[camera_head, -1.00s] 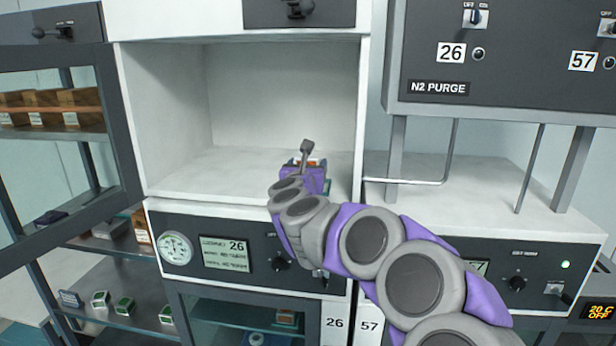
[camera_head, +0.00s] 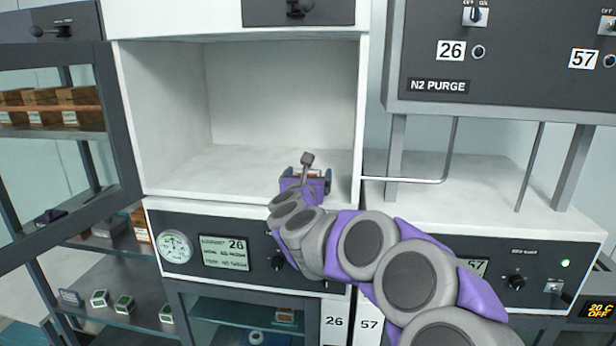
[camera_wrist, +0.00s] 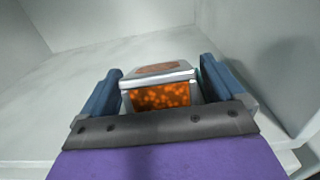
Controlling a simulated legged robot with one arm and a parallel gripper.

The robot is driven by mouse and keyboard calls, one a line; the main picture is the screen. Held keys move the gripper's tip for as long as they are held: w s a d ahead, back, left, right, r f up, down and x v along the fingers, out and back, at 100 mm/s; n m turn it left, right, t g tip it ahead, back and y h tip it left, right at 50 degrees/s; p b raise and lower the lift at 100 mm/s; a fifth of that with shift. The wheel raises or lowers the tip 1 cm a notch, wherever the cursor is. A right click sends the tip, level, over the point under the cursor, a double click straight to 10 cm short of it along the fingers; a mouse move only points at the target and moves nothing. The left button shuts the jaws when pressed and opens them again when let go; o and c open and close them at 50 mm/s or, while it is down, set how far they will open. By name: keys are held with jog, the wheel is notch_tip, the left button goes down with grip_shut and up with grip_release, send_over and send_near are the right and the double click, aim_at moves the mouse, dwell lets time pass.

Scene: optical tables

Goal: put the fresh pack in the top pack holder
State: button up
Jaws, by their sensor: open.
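A small box-like pack (camera_wrist: 160,94) with a pale grey lid and a speckled, glowing orange front stands on the white floor of the open chamber of cabinet 26. I cannot tell whether it is the fresh pack. My gripper (camera_wrist: 162,72) is open, its two blue fingers on either side of the pack, with a narrow gap showing at each side. In the head view my gripper (camera_head: 307,176) is at the chamber's front right, and it mostly hides the pack. I cannot make out a pack holder in either view.
The chamber's white floor (camera_head: 215,170) is clear to the left, and its right wall (camera_wrist: 275,60) is close beside my gripper. A glass-doored cabinet (camera_head: 128,130) with shelves of boxes stands at the left. The N2 purge panel (camera_head: 500,60) hangs at the upper right.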

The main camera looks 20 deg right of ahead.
jog(key=shift+f+p, duration=0.15)
jog(key=shift+p, duration=0.2)
jog(key=b+v, duration=0.4)
jog(key=v, duration=1.3)
jog(key=shift+a+f, duration=0.3)
jog(key=shift+a, duration=0.25)
